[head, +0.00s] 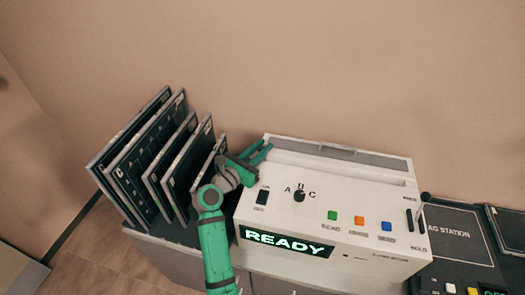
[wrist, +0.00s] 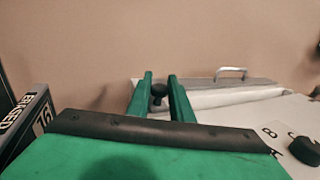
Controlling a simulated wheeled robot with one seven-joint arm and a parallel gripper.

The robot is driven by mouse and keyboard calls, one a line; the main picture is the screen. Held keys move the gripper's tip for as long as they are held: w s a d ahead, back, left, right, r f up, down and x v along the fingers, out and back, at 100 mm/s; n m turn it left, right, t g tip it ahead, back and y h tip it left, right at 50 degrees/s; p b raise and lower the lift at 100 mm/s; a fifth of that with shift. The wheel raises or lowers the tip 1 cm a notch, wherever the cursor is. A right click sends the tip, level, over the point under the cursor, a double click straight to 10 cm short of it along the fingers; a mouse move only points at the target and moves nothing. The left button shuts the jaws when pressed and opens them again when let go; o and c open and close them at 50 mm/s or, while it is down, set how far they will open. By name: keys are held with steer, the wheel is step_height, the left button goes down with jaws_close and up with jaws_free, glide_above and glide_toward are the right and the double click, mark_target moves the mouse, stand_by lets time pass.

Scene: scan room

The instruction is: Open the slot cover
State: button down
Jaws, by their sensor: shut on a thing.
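The white scanner (head: 330,190) has a long grey slot cover (head: 380,163) along the back of its top, with a small metal handle (wrist: 230,73) seen in the wrist view. I cannot tell if the cover is raised at all. My green gripper (head: 262,152) is at the back left corner of the scanner, left of the handle. In the wrist view its fingers (wrist: 160,88) stand on either side of a small dark knob (wrist: 158,91) and are shut on it. The gripper hides part of the cover's left end in the head view.
Several dark plates (head: 150,150) stand upright in a rack close left of my gripper. The scanner's front has a dial (head: 299,196), coloured buttons (head: 359,221) and a lit READY display (head: 288,243). A dark station panel (head: 460,235) lies to the right. A wall stands behind.

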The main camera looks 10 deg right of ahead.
steer(key=shift+s, duration=0.1)
steer(key=c, duration=1.6)
jaws_free()
steer(key=shift+a, duration=0.2)
steer(key=v, duration=0.7)
steer(key=shift+s+a, duration=0.1)
